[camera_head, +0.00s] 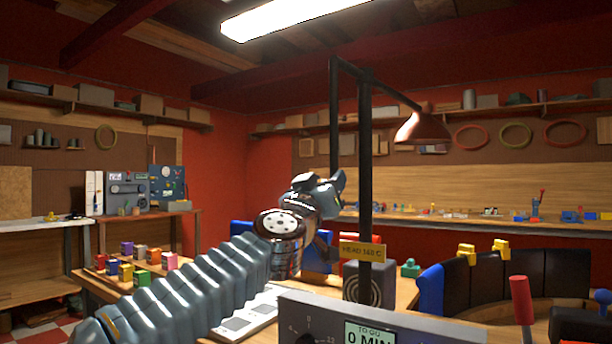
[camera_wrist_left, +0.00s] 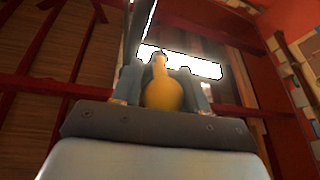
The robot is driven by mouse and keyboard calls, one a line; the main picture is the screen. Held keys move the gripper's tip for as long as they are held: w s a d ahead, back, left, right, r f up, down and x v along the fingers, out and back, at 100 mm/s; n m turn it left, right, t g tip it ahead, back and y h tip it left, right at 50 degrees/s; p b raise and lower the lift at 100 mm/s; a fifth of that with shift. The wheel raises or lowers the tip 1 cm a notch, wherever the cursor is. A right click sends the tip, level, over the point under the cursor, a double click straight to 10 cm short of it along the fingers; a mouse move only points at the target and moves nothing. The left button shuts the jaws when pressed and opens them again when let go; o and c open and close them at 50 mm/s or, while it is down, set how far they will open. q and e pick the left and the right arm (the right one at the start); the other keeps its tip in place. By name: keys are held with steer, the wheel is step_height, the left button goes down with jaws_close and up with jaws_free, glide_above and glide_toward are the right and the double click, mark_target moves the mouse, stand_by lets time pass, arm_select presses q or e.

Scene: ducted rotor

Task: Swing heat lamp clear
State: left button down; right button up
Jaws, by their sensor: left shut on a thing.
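The heat lamp has a copper-coloured shade (camera_head: 423,129) that hangs from a black overhead arm (camera_head: 380,85) on a black upright post (camera_head: 365,190). The shade is to the right of the post, above the bench. My left gripper (camera_head: 334,184) is raised just left of the post. In the left wrist view my left gripper (camera_wrist_left: 162,100) is shut on a rounded yellow-orange handle (camera_wrist_left: 162,88). In the head view this handle is hidden. A dark bar shows above the fingers in the wrist view. My right gripper is in neither view.
A grey control box with a display (camera_head: 375,325) stands in front. A dark curved ring structure with yellow clips (camera_head: 467,254) and a red-handled lever (camera_head: 521,295) are at the right. Coloured blocks (camera_head: 140,278) lie at the left.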

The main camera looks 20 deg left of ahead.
arm_select(q)
steer(key=shift+s+d+r+n+y, duration=0.15)
steer(key=shift+d+n+y, duration=0.15)
steer(key=shift+y, duration=0.3)
steer(key=shift+s+d+r+n+y, duration=0.1)
steer(key=shift+d+n+y, duration=0.15)
steer(key=shift+y, duration=0.35)
steer(key=shift+f, duration=0.1)
steer(key=c, duration=0.7)
jaws_free()
steer(key=shift+a+f, duration=0.1)
steer(key=shift+a, duration=0.05)
steer(key=shift+f+b, duration=0.1)
steer(key=shift+b, duration=0.2)
steer(key=b+v, duration=0.1)
steer(key=v, duration=0.6)
steer(key=b+v, duration=0.1)
steer(key=v, duration=0.5)
steer(key=shift+s+d, duration=0.25)
steer(key=shift+s, duration=0.2)
